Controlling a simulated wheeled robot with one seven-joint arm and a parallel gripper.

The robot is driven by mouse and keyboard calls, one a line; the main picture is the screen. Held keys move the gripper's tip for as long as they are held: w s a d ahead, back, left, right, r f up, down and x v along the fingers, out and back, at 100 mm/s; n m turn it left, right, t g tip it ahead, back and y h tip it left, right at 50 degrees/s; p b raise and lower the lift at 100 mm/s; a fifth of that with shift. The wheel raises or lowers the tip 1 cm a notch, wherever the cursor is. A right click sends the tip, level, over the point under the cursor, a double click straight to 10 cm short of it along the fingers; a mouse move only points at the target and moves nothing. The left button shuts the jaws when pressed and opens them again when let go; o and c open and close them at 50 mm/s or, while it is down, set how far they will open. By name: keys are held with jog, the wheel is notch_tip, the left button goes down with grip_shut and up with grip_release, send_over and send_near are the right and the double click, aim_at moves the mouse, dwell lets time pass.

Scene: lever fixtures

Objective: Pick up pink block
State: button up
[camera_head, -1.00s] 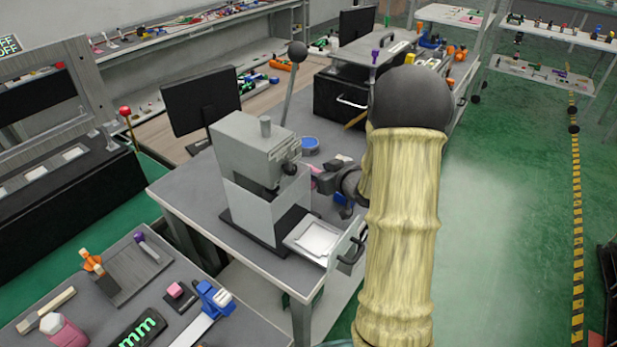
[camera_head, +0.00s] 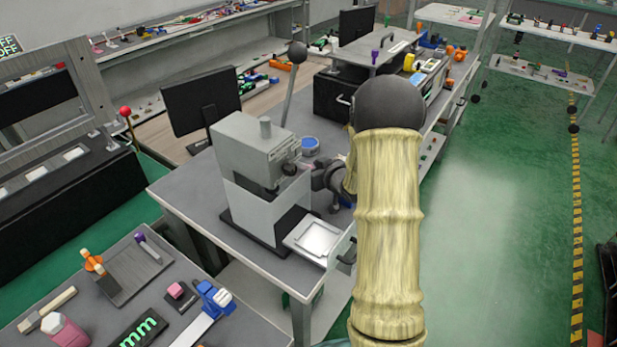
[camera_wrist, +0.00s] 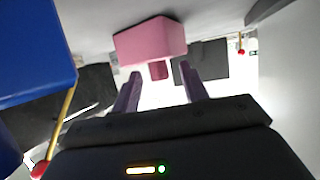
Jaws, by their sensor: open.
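The pink block (camera_wrist: 150,42) shows in the wrist view, just beyond the fingertips and slightly to the left of the middle. A smaller pink part (camera_wrist: 158,70) shows just below it, between the fingers. My gripper (camera_wrist: 163,84) is open, with its two purple fingers apart and nothing held between them. The fingertips appear short of the block; I cannot tell the exact gap. In the head view my gripper's end is by the grey press (camera_head: 262,165), and my arm and the press hide most of the spot around it.
A large blue object (camera_wrist: 32,55) stands close on the left in the wrist view. In the head view a blue bowl (camera_head: 309,146) lies beyond the press, and a white tray (camera_head: 314,238) is at its front.

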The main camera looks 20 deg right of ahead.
grip_shut()
notch_tip(320, 180, up, 18)
jog(key=p, duration=0.3)
dwell(0.4)
dwell(0.5)
